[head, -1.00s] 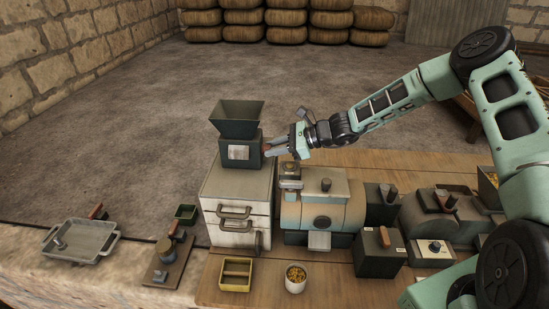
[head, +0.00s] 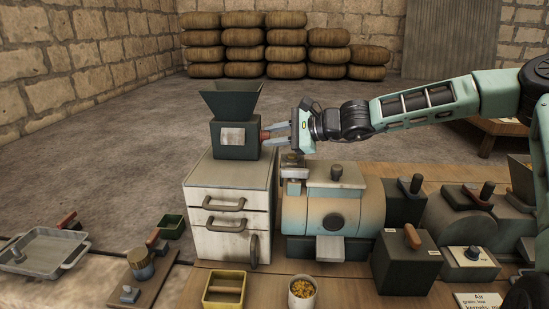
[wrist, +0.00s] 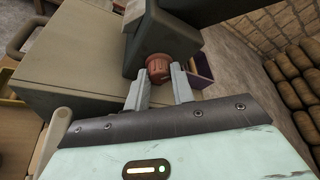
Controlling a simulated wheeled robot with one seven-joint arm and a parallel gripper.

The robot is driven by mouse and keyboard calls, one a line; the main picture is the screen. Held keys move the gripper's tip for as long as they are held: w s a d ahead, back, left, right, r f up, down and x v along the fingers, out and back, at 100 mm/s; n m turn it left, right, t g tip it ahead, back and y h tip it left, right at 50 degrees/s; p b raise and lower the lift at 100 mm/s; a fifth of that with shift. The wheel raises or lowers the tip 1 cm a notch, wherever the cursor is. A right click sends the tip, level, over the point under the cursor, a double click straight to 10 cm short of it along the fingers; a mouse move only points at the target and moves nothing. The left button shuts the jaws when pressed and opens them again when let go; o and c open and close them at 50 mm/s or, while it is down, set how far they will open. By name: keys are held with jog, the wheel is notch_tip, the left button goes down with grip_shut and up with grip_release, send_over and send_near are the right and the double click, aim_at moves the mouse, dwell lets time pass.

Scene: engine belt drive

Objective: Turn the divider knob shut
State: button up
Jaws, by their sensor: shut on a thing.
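The divider (head: 235,137) is a dark green box with a flared hopper on top and a pale label on its front. It stands on the white drawer cabinet (head: 230,183). A reddish-brown round knob (wrist: 158,64) sticks out of its right side. In the head view the knob (head: 264,134) is small and partly covered by the fingers. My gripper (head: 271,133) reaches in from the right and is shut on the knob. In the wrist view the fingertips of my gripper (wrist: 160,77) lie on either side of it. The knob's turn angle cannot be told.
A rounded machine (head: 322,205) stands close right of the cabinet, below my gripper. Dark boxes with handles (head: 407,258) stand to the right. The floor behind is clear up to stacked sacks (head: 280,45).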

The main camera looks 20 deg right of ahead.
jog(key=shift+s+f+n+t+b, duration=0.1)
jog(key=shift+f+n+t+b, duration=0.3)
jog(key=shift+b, duration=2)
jog(key=shift+f+n+t+b, duration=0.15)
jog(key=shift+n+t+b, duration=0.45)
jog(key=shift+b, duration=1.75)
jog(key=n+b, duration=0.1)
jog(key=b, duration=0.2)
jog(key=shift+r, duration=0.1)
jog(key=shift+r+n+b, duration=0.2)
jog(key=shift+n+b, duration=0.1)
jog(key=shift+b, duration=0.4)
jog(key=o, duration=1)
jog(key=shift+r, duration=0.1)
jog(key=p+v, duration=0.1)
jog(key=v, duration=0.4)
jog(key=p+v, duration=0.1)
jog(key=v, duration=0.5)
jog(key=p+v, duration=0.1)
jog(key=v, duration=0.5)
jog(key=shift+s+f, duration=0.25)
jog(key=shift+s, duration=0.05)
